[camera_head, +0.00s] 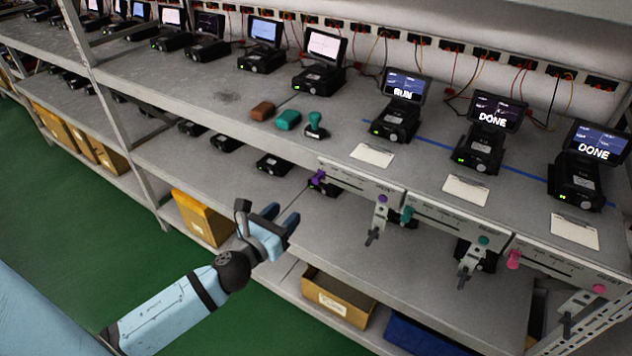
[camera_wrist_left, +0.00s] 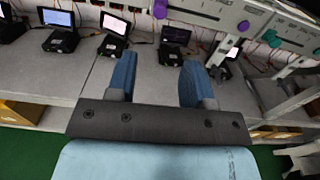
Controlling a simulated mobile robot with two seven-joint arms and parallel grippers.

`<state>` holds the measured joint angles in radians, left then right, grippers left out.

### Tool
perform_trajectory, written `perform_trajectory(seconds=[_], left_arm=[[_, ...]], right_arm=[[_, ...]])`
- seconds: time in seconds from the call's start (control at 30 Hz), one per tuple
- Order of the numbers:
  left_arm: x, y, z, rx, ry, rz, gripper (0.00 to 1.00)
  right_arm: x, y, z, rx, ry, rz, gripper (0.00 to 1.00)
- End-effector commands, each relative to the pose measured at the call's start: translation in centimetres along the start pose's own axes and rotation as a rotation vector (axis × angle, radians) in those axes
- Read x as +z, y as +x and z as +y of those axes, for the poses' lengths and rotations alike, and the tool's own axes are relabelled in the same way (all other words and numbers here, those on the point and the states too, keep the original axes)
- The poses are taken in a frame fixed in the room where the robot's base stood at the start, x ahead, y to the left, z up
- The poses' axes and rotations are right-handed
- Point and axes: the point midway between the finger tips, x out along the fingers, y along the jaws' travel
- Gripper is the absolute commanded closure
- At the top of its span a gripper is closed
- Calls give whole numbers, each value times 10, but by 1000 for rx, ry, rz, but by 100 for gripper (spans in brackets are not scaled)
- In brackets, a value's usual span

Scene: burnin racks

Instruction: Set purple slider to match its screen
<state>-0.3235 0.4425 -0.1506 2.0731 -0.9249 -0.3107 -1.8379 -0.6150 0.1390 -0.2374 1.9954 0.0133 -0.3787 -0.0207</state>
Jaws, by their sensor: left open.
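The purple slider knob (camera_head: 319,176) sits at the left end of its scale panel (camera_head: 362,183) on the shelf's front edge. A purple dot (camera_head: 382,199) marks the panel's right part. The knob also shows in the left wrist view (camera_wrist_left: 160,9), at the top. The screen behind that panel (camera_head: 407,86) reads RUN. My left gripper (camera_head: 284,217) is open and empty, left of and below the purple knob and apart from it. Its two blue fingers (camera_wrist_left: 157,82) show in the wrist view with nothing between them. My right gripper is not in view.
A teal knob (camera_head: 406,214) and a pink knob (camera_head: 514,259) sit on neighbouring panels; their screens read DONE. A brown block (camera_head: 262,110), a teal block (camera_head: 288,120) and a teal stamp-like object (camera_head: 315,126) stand on the shelf.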

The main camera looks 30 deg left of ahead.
Motion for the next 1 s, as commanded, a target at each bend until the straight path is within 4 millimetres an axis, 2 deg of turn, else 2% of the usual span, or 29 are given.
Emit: perform_trajectory(seconds=[0.17, 0.5, 0.7, 0.83, 1.0], left_arm=[[4, 15, 1, 0, 34, -8, 53], [6, 85, 1, 1, 29, -8, 53], [4, 119, 0, 1, 28, -6, 53], [4, 132, 0, 0, 26, -6, 53], [3, 138, 0, -1, 28, -5, 53]], right_arm=[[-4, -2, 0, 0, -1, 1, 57], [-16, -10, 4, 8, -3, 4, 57], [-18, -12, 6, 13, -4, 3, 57], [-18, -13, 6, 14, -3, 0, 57], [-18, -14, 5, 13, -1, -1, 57]])
